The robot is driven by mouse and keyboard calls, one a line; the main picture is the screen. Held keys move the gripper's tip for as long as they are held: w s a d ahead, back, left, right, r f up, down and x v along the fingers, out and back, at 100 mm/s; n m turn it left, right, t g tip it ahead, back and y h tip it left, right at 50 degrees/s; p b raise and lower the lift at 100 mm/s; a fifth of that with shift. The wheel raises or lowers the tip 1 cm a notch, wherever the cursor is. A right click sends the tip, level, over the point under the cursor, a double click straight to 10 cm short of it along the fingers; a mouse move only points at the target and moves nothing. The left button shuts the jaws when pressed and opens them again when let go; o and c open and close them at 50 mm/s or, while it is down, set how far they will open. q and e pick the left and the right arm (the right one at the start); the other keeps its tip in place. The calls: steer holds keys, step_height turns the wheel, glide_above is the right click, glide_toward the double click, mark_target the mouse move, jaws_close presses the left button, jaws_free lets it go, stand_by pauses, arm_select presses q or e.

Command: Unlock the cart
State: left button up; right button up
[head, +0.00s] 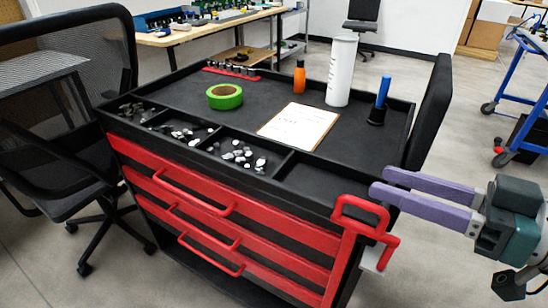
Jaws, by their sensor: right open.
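The cart (262,198) is black with red drawers and stands in the middle of the view. A red bar-shaped latch handle (361,219) sits at its front right corner, with a small light metal piece (374,258) below it. My right gripper (380,183) comes in from the right, with two purple fingers apart and nothing between them. Its fingertips are close to the red handle in the picture, the upper one just right of the cart's top edge. I cannot tell whether they touch it. My left gripper is not in view.
On the cart top are green tape (224,97), a paper sheet (298,126), an orange bottle (299,77), a white cylinder (341,71) and a blue-handled tool (381,97). A black chair (62,110) stands close on the left. A blue wheeled frame (522,95) stands at the right. Floor at front left is clear.

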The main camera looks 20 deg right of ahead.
mark_target(352, 200)
steer(key=f+b, duration=0.1)
steer(key=f, duration=0.1)
steer(key=d+f+y+b, duration=0.1)
steer(key=b, duration=0.1)
steer(key=s+d+f+n+y+b, duration=0.1)
steer(key=f+b, duration=0.1)
steer(key=shift+s+f, duration=0.1)
steer(key=shift+f, duration=0.2)
steer(key=shift+s+y, duration=0.1)
steer(key=shift+y, duration=0.2)
arm_select(q)
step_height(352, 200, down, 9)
steer(key=b, duration=0.1)
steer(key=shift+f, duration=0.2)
arm_select(e)
steer(key=x, duration=0.9)
steer(key=shift+w+a+r, duration=0.15)
steer(key=shift+w+a, duration=0.1)
steer(key=shift+a, duration=0.05)
steer(key=shift+c, duration=0.4)
jaws_close()
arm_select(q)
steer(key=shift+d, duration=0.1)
